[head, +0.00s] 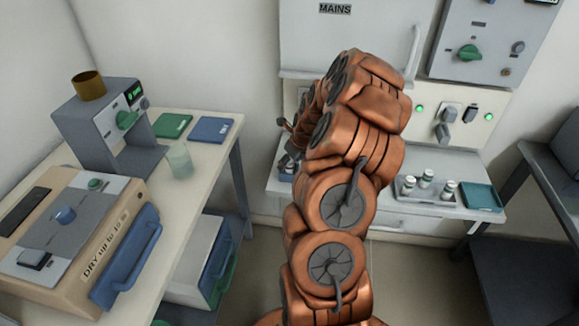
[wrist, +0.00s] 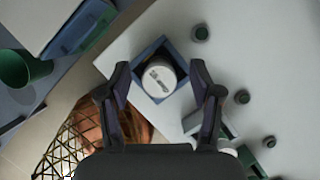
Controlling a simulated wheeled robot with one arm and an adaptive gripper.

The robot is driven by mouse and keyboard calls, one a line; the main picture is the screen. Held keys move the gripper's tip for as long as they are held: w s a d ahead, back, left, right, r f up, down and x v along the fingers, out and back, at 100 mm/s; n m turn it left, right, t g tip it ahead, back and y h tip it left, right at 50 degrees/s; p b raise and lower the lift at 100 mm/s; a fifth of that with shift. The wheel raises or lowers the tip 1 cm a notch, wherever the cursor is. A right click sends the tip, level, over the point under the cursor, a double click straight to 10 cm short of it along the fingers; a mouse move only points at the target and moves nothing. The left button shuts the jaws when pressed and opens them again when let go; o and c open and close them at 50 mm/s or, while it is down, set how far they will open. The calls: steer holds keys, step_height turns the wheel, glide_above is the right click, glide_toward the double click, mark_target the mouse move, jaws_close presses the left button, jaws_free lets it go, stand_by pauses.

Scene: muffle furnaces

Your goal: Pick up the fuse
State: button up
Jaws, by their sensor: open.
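A white, round-topped piece that looks like the fuse (wrist: 159,79) sits in a blue square holder (wrist: 138,90) in the wrist view. It is seen from above and bears a dark mark. My gripper (wrist: 160,70) is open, with one finger on each side of the piece and a visible gap at both sides. I cannot tell how far above it the fingertips are. In the head view my arm hides the gripper and most of the spot where it works on the shelf (head: 384,200).
A tray (head: 426,196) with white, green-banded cylinders and a teal tray (head: 482,197) stand on the shelf's right. A wall panel with switches (head: 456,120) is behind. A table with a beige oven (head: 75,240) is at left.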

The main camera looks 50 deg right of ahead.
steer(key=shift+w+f, duration=0.1)
steer(key=shift+f, duration=0.2)
jaws_close()
stand_by(0.5)
steer(key=shift+r, duration=0.1)
